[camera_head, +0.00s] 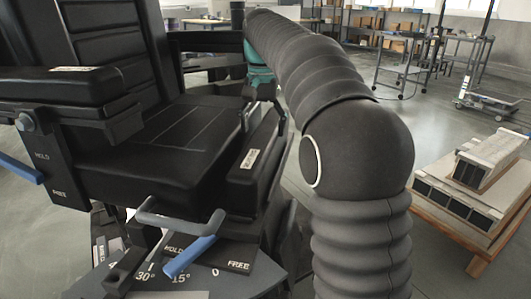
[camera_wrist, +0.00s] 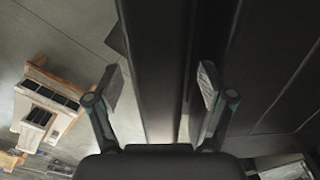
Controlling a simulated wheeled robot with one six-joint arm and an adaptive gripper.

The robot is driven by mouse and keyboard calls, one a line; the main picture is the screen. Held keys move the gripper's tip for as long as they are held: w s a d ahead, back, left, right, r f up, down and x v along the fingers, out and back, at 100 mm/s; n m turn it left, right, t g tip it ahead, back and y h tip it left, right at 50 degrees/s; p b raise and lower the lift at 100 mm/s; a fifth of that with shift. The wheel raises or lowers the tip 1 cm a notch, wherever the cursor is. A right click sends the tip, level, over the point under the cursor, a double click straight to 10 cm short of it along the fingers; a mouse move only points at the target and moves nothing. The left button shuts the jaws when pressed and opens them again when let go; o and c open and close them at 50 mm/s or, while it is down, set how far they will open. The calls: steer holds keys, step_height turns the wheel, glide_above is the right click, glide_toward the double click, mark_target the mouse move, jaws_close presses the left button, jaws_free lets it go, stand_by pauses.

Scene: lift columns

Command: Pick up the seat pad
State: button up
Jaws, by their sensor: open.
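The seat pad (camera_head: 170,140) is a broad black cushion with stitched seams, lying flat on the chair in the head view. My gripper (camera_head: 264,98) is beyond its right side, above the right armrest (camera_head: 252,160), pointing down. In the wrist view my gripper (camera_wrist: 161,88) is open, with its two fingers apart on either side of dark, long edges. I cannot tell whether these edges belong to the pad or the armrest. No contact is clear. My arm hides part of the area right of the chair.
The left armrest (camera_head: 60,87) and tall backrest (camera_head: 110,40) bound the pad. A blue-gripped lever (camera_head: 190,255) and marked dial plate (camera_head: 215,275) are in front. A wooden pallet with grey blocks (camera_head: 465,205) stands on the right. Open floor lies between.

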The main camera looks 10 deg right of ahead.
mark_target(265, 133)
steer(key=f, duration=0.3)
steer(key=shift+w+d+f+b, duration=0.3)
steer(key=shift+f+b, duration=0.1)
steer(key=shift+f, duration=0.45)
steer(key=c, duration=1)
steer(key=shift+r, duration=0.15)
steer(key=shift+c, duration=0.2)
steer(key=shift+r, duration=0.35)
step_height(265, 133, up, 4)
steer(key=shift+f+p, duration=0.2)
steer(key=shift+p, duration=0.4)
steer(key=s+d+r, duration=0.5)
steer(key=s+r, duration=0.1)
steer(key=s, duration=0.4)
steer(key=shift+s+r, duration=0.25)
steer(key=shift+r, duration=0.1)
